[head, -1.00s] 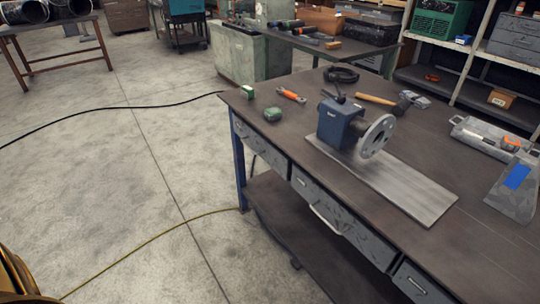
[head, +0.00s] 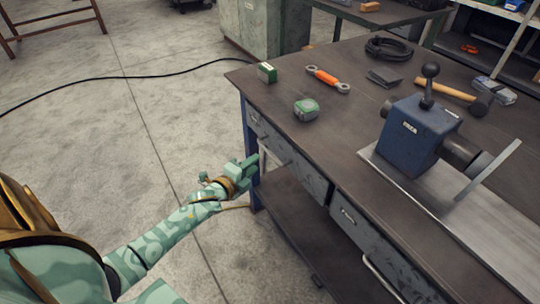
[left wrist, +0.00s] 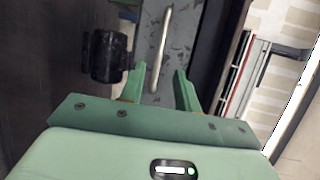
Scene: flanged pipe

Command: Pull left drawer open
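The left drawer (head: 300,170) is a grey, worn front under the bench top, at the bench's left end, and looks shut. My left gripper (head: 247,170) is beside that end of the drawer front, partly hiding it. In the left wrist view the gripper (left wrist: 159,72) is open, its two green fingers apart. A pale bar handle (left wrist: 161,48) on a scuffed grey front (left wrist: 190,20) runs lengthwise in the picture, its lower end in the gap between the fingers. I cannot tell how deep the handle sits between them. My right gripper is out of view.
The bench top (head: 350,130) holds a blue vise-like block (head: 415,135), an orange wrench (head: 327,80), a green tape measure (head: 306,110) and a hammer (head: 445,90). Another drawer (head: 370,240) is to the right. A black block (left wrist: 105,55) is left of the fingers.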

